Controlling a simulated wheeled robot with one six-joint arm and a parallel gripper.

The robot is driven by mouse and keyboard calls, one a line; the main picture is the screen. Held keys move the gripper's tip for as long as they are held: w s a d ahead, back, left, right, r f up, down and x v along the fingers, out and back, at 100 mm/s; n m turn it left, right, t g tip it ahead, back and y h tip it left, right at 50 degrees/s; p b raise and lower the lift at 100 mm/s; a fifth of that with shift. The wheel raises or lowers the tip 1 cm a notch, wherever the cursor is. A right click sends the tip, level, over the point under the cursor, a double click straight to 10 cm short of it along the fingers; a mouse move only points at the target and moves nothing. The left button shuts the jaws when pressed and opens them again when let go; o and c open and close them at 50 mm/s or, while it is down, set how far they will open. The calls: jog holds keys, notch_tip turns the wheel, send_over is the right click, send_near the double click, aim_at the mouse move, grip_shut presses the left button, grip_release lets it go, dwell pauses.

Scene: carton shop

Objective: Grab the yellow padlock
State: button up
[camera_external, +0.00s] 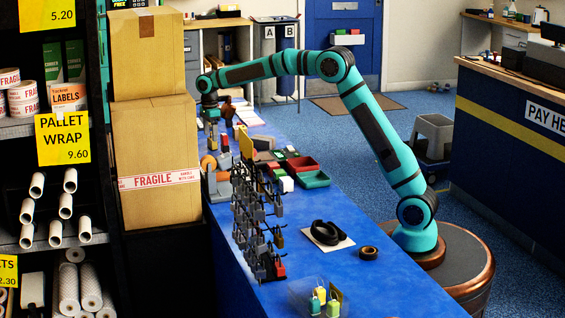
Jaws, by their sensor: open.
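My gripper (210,116) points down over the far left part of the blue counter (345,265), at the end of the teal arm. It is small here, but its jaws are open.
A rack of hanging grey items (258,222) runs along the counter's left edge. Black rings (325,232) and a dark tape roll (369,252) lie nearer. Stacked cartons (155,135) stand left. The near-right counter is clear.

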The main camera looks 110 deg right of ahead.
aim_at(212, 143)
jog(key=f, duration=0.4)
jog(key=shift+s+f, duration=0.2)
jog(key=shift+f, duration=0.05)
jog(key=shift+c, duration=0.2)
